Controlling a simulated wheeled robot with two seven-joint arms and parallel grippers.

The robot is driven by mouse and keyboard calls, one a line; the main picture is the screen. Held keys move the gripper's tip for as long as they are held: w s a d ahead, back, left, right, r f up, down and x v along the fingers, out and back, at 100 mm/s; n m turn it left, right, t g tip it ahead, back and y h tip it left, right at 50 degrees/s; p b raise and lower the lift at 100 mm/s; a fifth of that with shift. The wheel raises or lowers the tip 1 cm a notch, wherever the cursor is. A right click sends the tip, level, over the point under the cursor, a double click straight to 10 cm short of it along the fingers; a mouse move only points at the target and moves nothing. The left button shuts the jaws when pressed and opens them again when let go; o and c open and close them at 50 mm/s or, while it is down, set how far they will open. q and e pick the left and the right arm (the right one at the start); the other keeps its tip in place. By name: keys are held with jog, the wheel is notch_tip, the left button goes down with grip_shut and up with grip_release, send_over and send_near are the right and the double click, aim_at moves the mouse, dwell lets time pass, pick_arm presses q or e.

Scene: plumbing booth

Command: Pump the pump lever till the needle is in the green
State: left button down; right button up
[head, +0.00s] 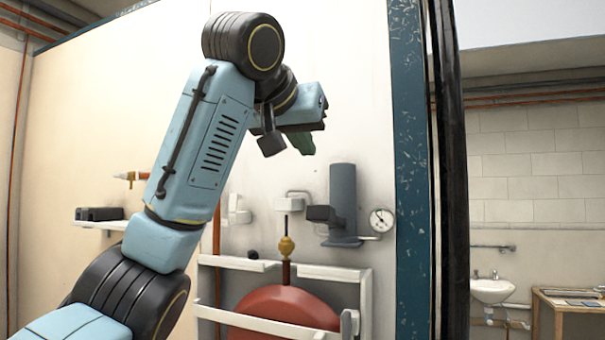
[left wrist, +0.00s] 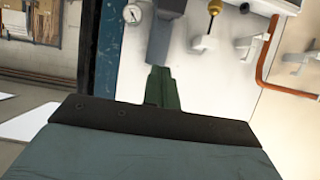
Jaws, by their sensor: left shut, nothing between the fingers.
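The pump is a dark grey upright cylinder (head: 343,195) on the wall, with a dark block (head: 320,213) at its left side. I cannot tell for sure which part is the lever. A round white gauge (head: 381,220) sits right of the pump; its needle is dark, but its zone is too small to read. The gauge also shows at the top of the left wrist view (left wrist: 132,14). My left gripper (head: 303,145) is shut and empty, above and left of the pump. Its green fingers (left wrist: 162,90) point toward the grey cylinder (left wrist: 166,38) in the left wrist view.
A red tank (head: 285,308) stands behind a white rail frame (head: 330,272) below the pump, with a brass fitting (head: 286,246) above it. A blue wall edge (head: 410,180) and a black post (head: 449,170) stand on the right. A sink (head: 492,289) is beyond.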

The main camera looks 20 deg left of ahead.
pick_arm(q)
jog(key=shift+a+r, duration=0.15)
jog(key=shift+a, duration=0.05)
jog(key=p, duration=0.4)
send_over(330, 218)
jog(key=a, duration=0.2)
jog(key=f, duration=0.4)
jog(key=shift+w+a, duration=0.2)
jog(key=shift+w, duration=0.15)
notch_tip(330, 218, down, 3)
jog(key=shift+f, duration=0.1)
jog(key=shift+s+f, duration=0.2)
jog(key=shift+f, duration=0.35)
